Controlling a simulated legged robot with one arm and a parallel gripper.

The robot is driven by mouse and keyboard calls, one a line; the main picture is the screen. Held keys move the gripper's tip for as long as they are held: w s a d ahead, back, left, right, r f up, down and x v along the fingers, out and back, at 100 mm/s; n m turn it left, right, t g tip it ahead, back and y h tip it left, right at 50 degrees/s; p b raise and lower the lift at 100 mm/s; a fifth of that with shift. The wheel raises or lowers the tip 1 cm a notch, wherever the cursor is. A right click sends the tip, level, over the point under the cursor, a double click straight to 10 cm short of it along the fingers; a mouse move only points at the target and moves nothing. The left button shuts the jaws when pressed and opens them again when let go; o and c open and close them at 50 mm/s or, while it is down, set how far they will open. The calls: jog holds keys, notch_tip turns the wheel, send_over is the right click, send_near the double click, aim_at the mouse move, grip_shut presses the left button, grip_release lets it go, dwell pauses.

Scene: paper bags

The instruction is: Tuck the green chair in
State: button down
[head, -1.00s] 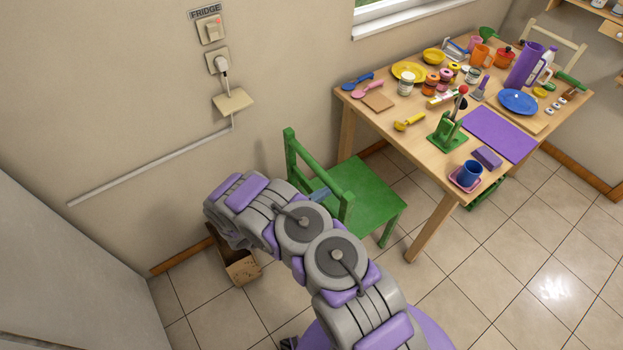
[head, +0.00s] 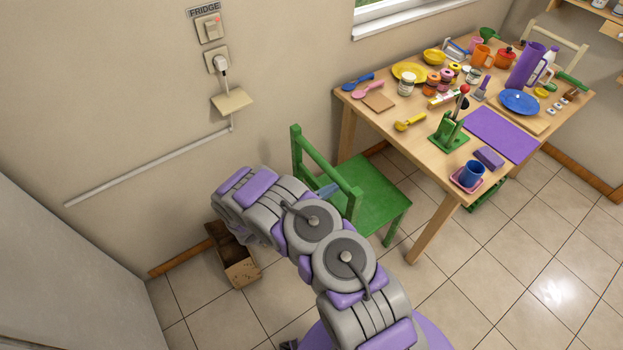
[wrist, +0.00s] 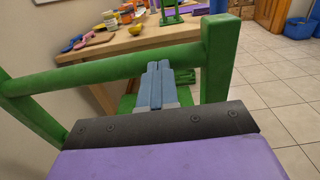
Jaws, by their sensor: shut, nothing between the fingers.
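The green chair (head: 368,194) stands at the near left end of the wooden table (head: 437,165). Its backrest faces my arm and its seat points toward the table. In the wrist view the chair's top back rail (wrist: 110,68) and right post (wrist: 219,60) stand close in front of me. My gripper (wrist: 157,80) is shut and empty, its blue-grey fingers below the rail, between the posts. In the head view my gripper (head: 328,190) is at the backrest, partly hidden by my arm. I cannot tell whether the fingers touch the chair.
The table holds many items, including a purple mat (head: 502,135), a green press (head: 447,132) and a blue cup (head: 471,173).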

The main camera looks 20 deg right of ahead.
jog(key=b+x, duration=0.3)
jog(key=x, duration=0.4)
dwell(0.8)
jog(key=shift+d+b, duration=0.15)
jog(key=shift+b, duration=0.15)
jog(key=shift+b+x, duration=0.75)
jog(key=shift+x, duration=1.7)
jog(key=s+a+r+p, duration=0.1)
jog(key=a+r+p, duration=0.3)
jog(key=r, duration=0.3)
jog(key=shift+s+a+p, duration=0.3)
jog(key=shift+a, duration=0.15)
